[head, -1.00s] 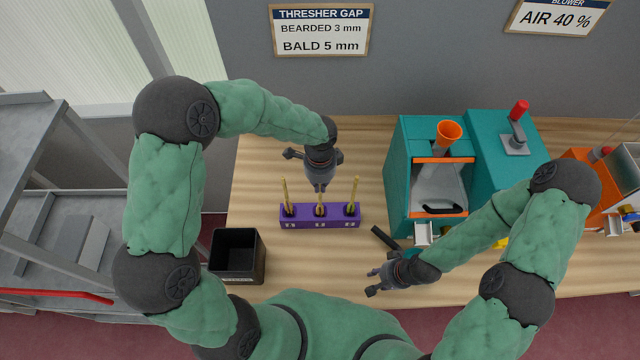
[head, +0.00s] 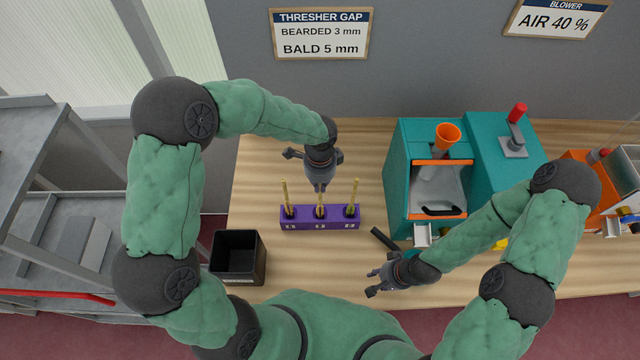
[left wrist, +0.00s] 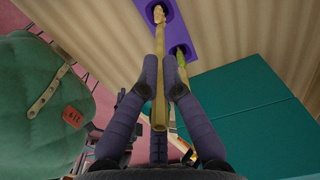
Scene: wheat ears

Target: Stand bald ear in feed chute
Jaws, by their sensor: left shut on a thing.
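Three wheat ears stand in a purple rack (head: 320,223) on the table. The left ear (head: 284,194) and the right ear (head: 354,192) stand free. My left gripper (head: 321,187) is over the middle of the rack. In the left wrist view, its two fingers (left wrist: 161,92) are shut on the middle ear (left wrist: 159,60), whose far end is still in the rack hole (left wrist: 166,10). I cannot tell which ear is bald. The orange feed chute (head: 447,132) sits on top of the teal thresher (head: 400,170). My right gripper (head: 372,282) is low at the table front, its jaws unclear.
A black bin (head: 257,262) stands left of the rack at the front edge. A sign (head: 321,30) reads bearded 3 mm, bald 5 mm. A red-knobbed lever (head: 518,112) tops the teal machine. An orange machine (head: 590,190) is far right.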

